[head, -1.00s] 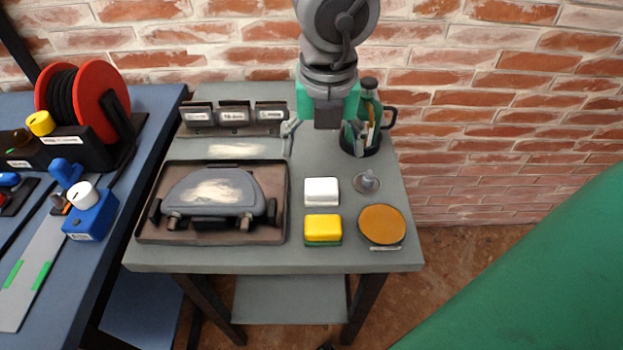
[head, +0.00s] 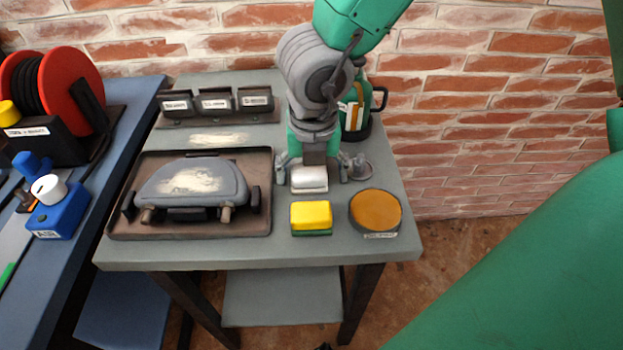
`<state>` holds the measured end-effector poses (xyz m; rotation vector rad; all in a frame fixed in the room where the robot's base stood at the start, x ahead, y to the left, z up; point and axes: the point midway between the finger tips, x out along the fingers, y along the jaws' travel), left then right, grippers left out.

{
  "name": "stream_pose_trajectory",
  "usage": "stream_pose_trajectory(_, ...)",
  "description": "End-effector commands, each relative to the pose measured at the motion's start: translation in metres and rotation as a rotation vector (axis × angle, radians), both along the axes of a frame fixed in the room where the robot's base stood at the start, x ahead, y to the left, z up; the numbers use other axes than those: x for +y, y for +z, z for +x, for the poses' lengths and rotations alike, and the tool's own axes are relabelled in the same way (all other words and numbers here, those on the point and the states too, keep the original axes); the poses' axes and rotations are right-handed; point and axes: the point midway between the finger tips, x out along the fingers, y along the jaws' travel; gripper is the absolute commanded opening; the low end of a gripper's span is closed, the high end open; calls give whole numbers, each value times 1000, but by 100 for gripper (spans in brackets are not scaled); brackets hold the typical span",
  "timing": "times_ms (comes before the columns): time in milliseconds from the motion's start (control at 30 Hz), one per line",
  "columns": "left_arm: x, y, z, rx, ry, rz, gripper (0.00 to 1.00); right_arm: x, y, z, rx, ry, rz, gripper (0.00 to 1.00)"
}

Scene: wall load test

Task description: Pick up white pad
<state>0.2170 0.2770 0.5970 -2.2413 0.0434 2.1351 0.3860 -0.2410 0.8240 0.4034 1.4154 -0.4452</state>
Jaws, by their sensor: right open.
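The white pad (head: 309,180) lies on the grey table, just behind a yellow and green sponge. My right gripper (head: 311,178) is over the white pad, with one finger at its left and the other at its right. The fingers are spread open; I cannot tell whether they touch the pad. The gripper body hides the back part of the pad. My left gripper is not in the head view.
The yellow sponge (head: 311,217) is in front of the pad, and an orange round disc (head: 376,211) is to the right. A small grey knobbed piece (head: 358,168) stands near the right finger. A brown tray (head: 120,228) with a grey part is left. A green jug (head: 358,105) stands behind.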

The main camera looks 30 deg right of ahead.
Motion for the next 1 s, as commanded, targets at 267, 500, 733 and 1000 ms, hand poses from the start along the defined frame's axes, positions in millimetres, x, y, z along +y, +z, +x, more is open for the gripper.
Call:
stream_pose_trajectory(267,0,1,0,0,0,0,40,2,2,0,-1,1,-3,28)
stream_pose_trajectory(500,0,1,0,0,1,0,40,0,2,0,-1,0,0,24)
stream_pose_trajectory(733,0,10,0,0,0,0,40,0,20,1,-3,-2,1,24)
stream_pose_trajectory(1000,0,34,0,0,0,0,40,1,76,1,-4,0,0,24)
